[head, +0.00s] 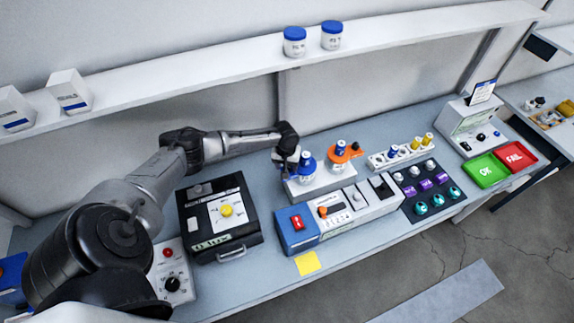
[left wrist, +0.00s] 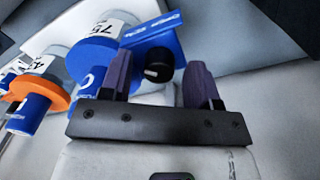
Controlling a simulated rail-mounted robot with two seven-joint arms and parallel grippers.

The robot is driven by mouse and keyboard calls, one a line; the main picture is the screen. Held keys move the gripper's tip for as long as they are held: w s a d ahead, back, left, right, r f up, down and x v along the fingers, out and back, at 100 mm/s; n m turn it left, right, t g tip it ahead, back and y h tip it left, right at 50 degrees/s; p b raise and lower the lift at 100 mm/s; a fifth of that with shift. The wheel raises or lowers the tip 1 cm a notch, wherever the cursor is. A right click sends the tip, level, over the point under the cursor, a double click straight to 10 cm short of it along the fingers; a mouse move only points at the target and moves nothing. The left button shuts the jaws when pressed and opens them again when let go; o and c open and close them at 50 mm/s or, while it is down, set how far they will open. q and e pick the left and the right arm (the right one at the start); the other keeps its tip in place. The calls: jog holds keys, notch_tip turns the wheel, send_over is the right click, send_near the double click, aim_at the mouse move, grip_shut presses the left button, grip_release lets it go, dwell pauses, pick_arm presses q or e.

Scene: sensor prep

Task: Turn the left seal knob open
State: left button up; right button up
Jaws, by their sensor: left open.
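The blue seal unit (head: 307,166) stands on the left of a white base, with the orange unit (head: 342,152) to its right. In the left wrist view, a black knob (left wrist: 158,72) with a white mark sits beside the blue collar (left wrist: 92,62), in front of a blue labelled bar (left wrist: 153,36). My left gripper (head: 284,166) is at the left side of the blue unit. Its purple fingers (left wrist: 158,84) are open, one on each side of the knob, with a gap visible on the right. In the head view the gripper and arm hide this knob. My right gripper is out of view.
The orange collar (left wrist: 32,90) is at the left in the left wrist view. A black case (head: 219,218) stands left of the base. A blue box with a red switch (head: 298,229) is in front. A shelf (head: 180,85) runs above the table.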

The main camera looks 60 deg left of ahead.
pick_arm(q)
jog(key=shift+c, duration=0.3)
jog(key=c, duration=0.9)
jog(key=shift+o, duration=0.2)
